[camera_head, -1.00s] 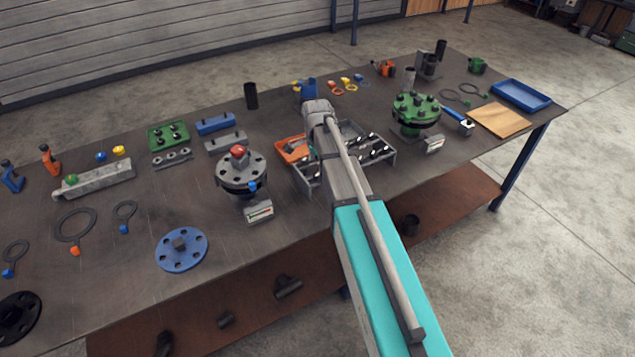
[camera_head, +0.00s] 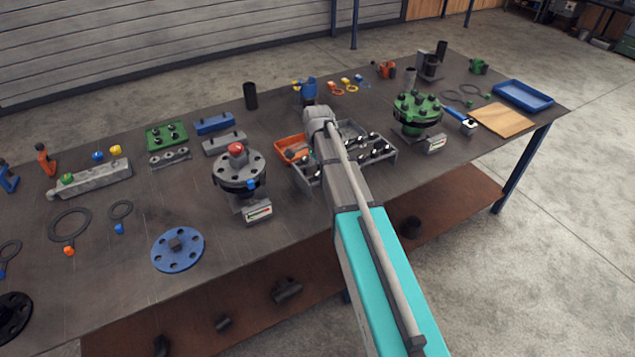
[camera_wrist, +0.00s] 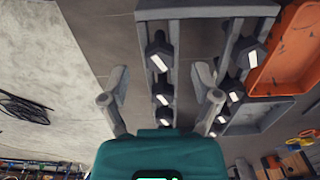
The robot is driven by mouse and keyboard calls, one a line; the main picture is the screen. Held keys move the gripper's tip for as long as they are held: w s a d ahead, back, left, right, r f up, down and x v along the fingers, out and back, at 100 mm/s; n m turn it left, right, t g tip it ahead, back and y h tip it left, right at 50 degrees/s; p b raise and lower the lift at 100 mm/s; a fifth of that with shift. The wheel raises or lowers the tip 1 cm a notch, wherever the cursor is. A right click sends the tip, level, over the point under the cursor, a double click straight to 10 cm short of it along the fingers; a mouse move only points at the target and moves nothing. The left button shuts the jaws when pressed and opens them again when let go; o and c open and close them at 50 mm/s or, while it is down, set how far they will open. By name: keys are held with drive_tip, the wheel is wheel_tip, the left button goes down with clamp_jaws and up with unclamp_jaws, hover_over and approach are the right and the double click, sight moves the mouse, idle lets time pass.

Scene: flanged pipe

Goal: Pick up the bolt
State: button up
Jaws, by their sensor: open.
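Several dark bolts with pale marks sit in a grey rack, one of them (camera_wrist: 236,97) showing near my right finger in the wrist view. The grey rack (camera_head: 306,187) stands on the table in the head view, and it also fills the top middle of the wrist view (camera_wrist: 205,12). My gripper (camera_wrist: 160,88) is open and empty, its fingers spread to either side of a row of bolts. A bolt (camera_wrist: 163,116) shows between the fingers. In the head view my arm hides the gripper and part of the rack. Which bolt is meant cannot be told.
An orange tray (camera_head: 288,146) adjoins the rack's far left. A grey flanged pipe (camera_head: 238,174) with a red cap stands to the left, and a green flanged fixture (camera_head: 417,112) to the right. A blue flange (camera_head: 178,250) lies near the table's front edge.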

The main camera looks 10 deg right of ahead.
drive_tip(key=shift+f+b, duration=0.7)
drive_tip(key=shift+f, duration=0.3)
clamp_jaws()
